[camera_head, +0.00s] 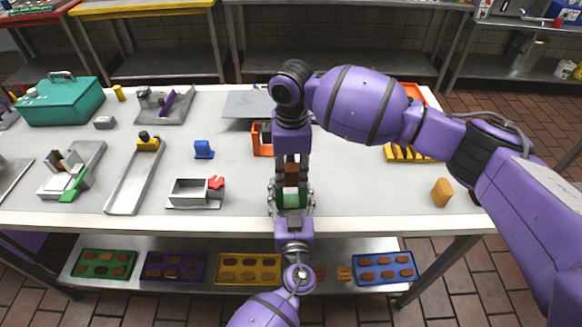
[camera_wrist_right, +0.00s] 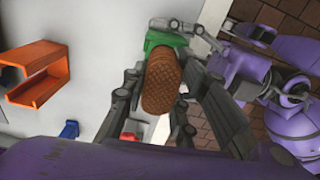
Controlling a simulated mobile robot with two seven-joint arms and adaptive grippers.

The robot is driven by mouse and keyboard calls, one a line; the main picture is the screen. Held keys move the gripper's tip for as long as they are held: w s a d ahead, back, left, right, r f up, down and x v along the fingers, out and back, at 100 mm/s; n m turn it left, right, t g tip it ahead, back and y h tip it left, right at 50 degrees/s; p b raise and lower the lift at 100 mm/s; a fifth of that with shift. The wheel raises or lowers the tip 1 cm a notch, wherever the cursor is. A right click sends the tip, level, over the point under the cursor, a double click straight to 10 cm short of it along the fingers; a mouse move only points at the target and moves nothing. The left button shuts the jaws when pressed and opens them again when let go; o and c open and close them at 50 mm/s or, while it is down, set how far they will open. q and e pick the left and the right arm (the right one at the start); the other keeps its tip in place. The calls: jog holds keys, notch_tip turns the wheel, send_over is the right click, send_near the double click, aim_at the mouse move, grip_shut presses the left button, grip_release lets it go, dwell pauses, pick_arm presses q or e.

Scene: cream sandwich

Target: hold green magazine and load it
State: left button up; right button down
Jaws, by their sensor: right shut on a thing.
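The green magazine (camera_head: 291,199) is between the fingers of my left gripper (camera_head: 292,204), above the table's front edge. The magazine also shows in the right wrist view (camera_wrist_right: 164,40). My right gripper (camera_head: 291,160) points down from above and is shut on a brown biscuit (camera_wrist_right: 170,82). The biscuit also shows in the head view (camera_head: 291,171), just above the magazine. In the right wrist view the biscuit's far end overlaps the magazine's opening; I cannot tell how far inside it is. My left gripper's fingers flank the magazine, partly hidden.
An orange holder (camera_head: 262,139) stands behind the grippers. A grey box with a red knob (camera_head: 216,184) and a blue block (camera_head: 203,149) lie to the left. A yellow piece (camera_head: 442,192) stands to the right. Trays of biscuits, including a yellow one (camera_head: 222,282), sit on the lower shelf.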

aim_at(291, 167)
jog(key=shift+r, duration=0.15)
jog(key=shift+r, duration=1.65)
jog(key=shift+r, duration=0.15)
notch_tip(291, 167, up, 9)
jog(key=n, duration=0.4)
notch_tip(291, 167, down, 10)
jog(key=shift+r, duration=0.25)
jog(key=shift+f, duration=0.5)
jog(key=shift+f, duration=0.1)
